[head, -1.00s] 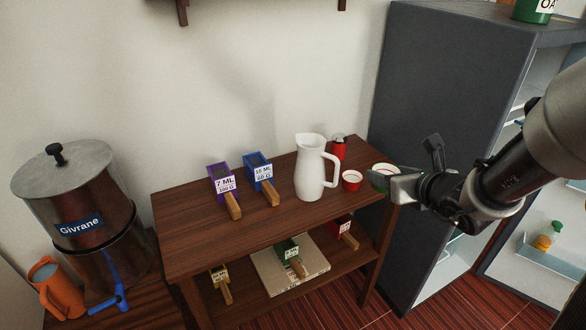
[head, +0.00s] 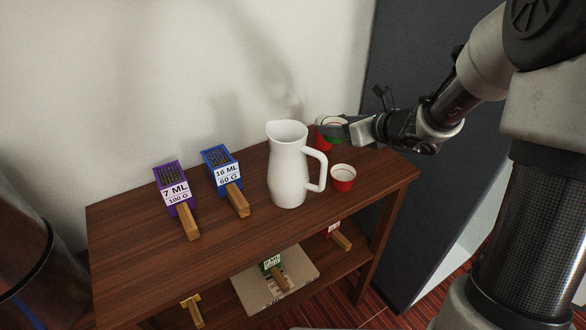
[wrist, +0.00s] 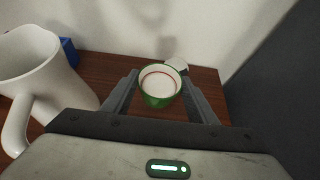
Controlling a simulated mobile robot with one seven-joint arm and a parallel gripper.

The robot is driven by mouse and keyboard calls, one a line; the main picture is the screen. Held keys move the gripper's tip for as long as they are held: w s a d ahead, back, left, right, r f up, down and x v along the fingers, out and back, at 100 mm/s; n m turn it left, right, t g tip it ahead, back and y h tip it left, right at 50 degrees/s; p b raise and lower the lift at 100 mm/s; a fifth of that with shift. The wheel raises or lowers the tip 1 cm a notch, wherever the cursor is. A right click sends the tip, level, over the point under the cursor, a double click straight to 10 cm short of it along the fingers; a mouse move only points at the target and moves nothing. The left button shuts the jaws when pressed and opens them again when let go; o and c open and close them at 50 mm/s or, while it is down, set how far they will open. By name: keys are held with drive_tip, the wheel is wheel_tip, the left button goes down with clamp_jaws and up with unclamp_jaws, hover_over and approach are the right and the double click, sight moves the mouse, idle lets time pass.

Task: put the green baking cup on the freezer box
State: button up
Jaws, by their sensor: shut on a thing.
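The green baking cup (head: 334,131), with a pale inside and a red ring near its rim, is held by my gripper (head: 346,129). In the wrist view the cup (wrist: 158,100) sits upright between my two fingers (wrist: 160,92). It appears raised above the back right of the wooden table (head: 130,222). A flat pale box (head: 245,296) lies on the lower shelf with a green scoop (head: 272,265) on it; I cannot read whether it is the freezer box. A tall dark grey cabinet (head: 418,205) stands at the right.
A white pitcher (head: 287,165) and a red cup (head: 343,179) stand near my gripper. Purple (head: 173,185) and blue (head: 221,168) scoops lie at left. A red scoop (head: 338,232) is on the lower shelf.

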wheel_tip(320, 180, down, 10)
drive_tip(key=shift+s+r+b, duration=0.1)
drive_tip(key=shift+b, duration=0.9)
drive_tip(key=shift+f+b, duration=0.25)
drive_tip(key=shift+b, duration=0.05)
drive_tip(key=o, duration=1.2)
